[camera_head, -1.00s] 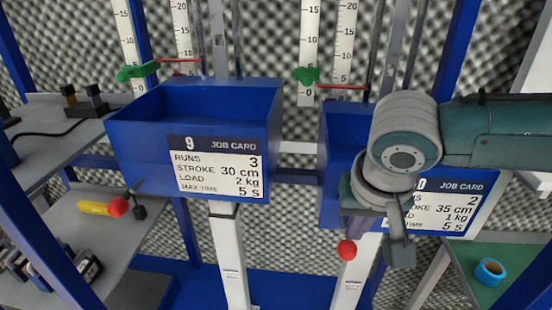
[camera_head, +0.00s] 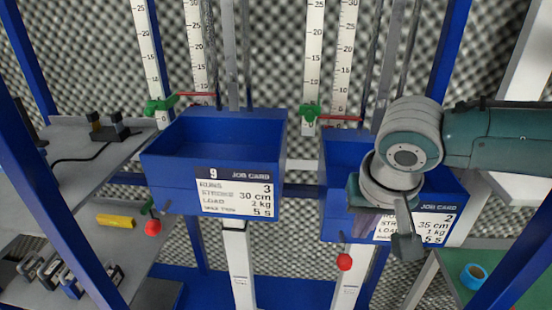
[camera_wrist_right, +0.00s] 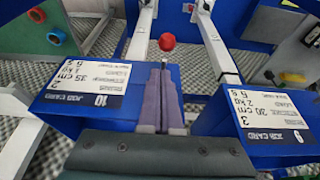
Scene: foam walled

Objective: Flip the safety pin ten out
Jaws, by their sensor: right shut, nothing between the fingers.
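The bin numbered 10 (camera_wrist_right: 60,122) is blue with a white job card, partly hidden behind my right arm in the head view. A safety pin with a red ball head (camera_head: 344,262) hangs below its lower left edge. The same red ball (camera_wrist_right: 167,42) stands beyond my fingertips in the wrist view, on a thin dark stem. My right gripper (camera_wrist_right: 162,97) is shut and empty, its purple-grey fingers pointing toward the ball. In the head view the right gripper (camera_head: 366,224) is in front of bin 10, up and right of the ball. My left gripper is out of view.
Blue bin 9 (camera_head: 216,140) stands to the left, with another red ball pin (camera_head: 152,228) at its lower left. White scales with green and red pointers rise behind both bins. Grey shelves at left hold a yellow item (camera_head: 115,221). A blue tape roll (camera_head: 473,276) lies at right.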

